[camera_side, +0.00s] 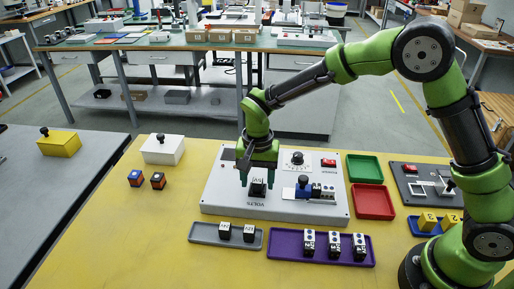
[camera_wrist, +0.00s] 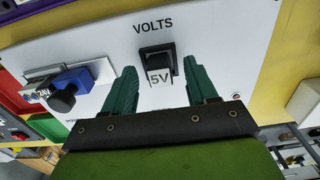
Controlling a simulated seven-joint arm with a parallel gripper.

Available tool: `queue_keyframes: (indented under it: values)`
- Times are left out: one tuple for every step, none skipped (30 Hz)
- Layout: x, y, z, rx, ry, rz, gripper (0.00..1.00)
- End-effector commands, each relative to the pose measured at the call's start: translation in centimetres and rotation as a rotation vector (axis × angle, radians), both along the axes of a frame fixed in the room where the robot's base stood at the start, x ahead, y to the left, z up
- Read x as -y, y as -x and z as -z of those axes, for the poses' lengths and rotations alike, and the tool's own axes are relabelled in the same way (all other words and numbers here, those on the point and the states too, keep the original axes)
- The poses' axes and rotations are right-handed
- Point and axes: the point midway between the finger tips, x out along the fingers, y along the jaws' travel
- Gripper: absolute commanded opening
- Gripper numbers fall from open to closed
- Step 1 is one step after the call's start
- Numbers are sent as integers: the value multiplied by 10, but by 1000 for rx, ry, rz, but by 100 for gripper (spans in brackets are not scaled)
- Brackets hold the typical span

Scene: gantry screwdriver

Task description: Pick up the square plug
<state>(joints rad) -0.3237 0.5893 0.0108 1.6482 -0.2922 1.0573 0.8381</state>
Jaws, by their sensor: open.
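A square black plug (camera_wrist: 158,64) with a white face marked 5V sits at the VOLTS position of the white panel (camera_wrist: 215,32). In the side view the plug (camera_side: 257,189) is on the left part of the panel (camera_side: 222,190), partly hidden by my fingers. My gripper (camera_side: 258,182) points down over it, open. In the wrist view the green fingers of my gripper (camera_wrist: 159,68) stand on either side of the plug, with a gap on each side. I see no contact. Whether the fingertips reach down beside it is unclear.
The panel also bears a blue slider block (camera_side: 303,188), a dial (camera_side: 297,160) and a red switch (camera_side: 328,163). In front are a grey tray (camera_side: 204,237) with two cubes and a purple tray (camera_side: 284,250) with dotted blocks. Green (camera_side: 364,168) and red (camera_side: 372,204) trays are right.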

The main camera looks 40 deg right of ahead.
Motion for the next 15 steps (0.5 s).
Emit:
queue_keyframes:
  values:
    - [0,0,3,-1,0,1,57]
    - [0,0,3,-1,0,1,57]
    - [0,0,3,-1,0,1,57]
    - [0,0,3,-1,-1,1,57]
    - [0,0,3,-1,-1,1,57]
    - [0,0,3,-1,-1,1,57]
    - [0,0,3,-1,-1,1,57]
    - [0,0,3,-1,-1,1,54]
    - [0,0,3,0,0,1,48]
    - [0,0,3,0,0,1,44]
    - [0,0,3,0,0,1,39]
    - [0,0,3,0,0,1,33]
    - [0,0,3,0,0,1,28]
    - [0,0,2,0,0,1,24]
    - [0,0,2,0,0,1,18]
